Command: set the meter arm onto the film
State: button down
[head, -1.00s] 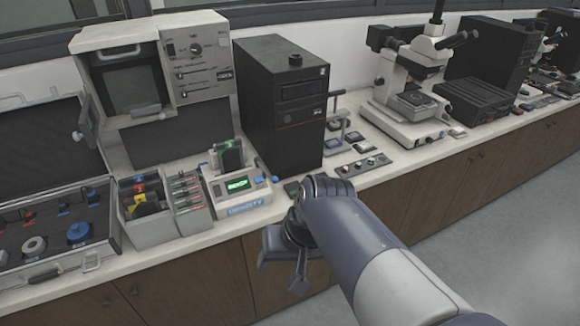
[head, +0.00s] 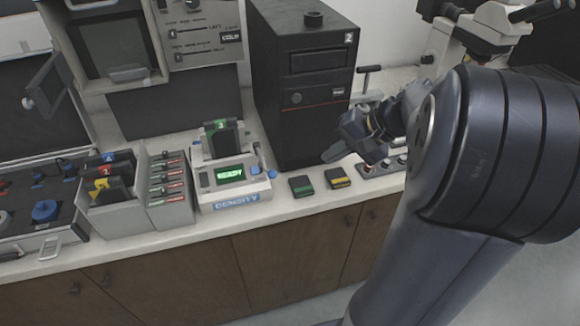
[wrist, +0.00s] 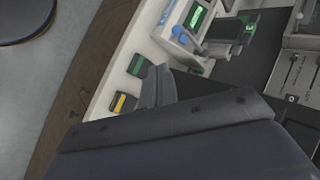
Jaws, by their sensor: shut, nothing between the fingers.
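The density meter (head: 236,196) stands on the counter, with a green screen (head: 230,174) reading READY and a blue label. It also shows at the top of the wrist view (wrist: 170,22). A dark upright piece with a green mark (head: 222,139) rises at its back; I cannot tell whether this is the meter arm or the film. A blue knob (head: 271,173) is at the meter's right side and shows in the wrist view (wrist: 179,32). My gripper (head: 332,154) is shut and empty, right of the meter and apart from it. Its fingers show in the wrist view (wrist: 156,86).
A black tower (head: 303,85) stands behind. Grey bins (head: 170,205) and an open case (head: 40,245) are left of the meter. The counter's front edge is close.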

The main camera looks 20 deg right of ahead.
jog(key=w+a+r+p+x, duration=0.1)
jog(key=p+x, duration=0.1)
jog(key=x, duration=1.1)
jog(key=shift+a+r, duration=0.25)
jog(key=shift+a, duration=0.1)
jog(key=shift+a, duration=0.1)
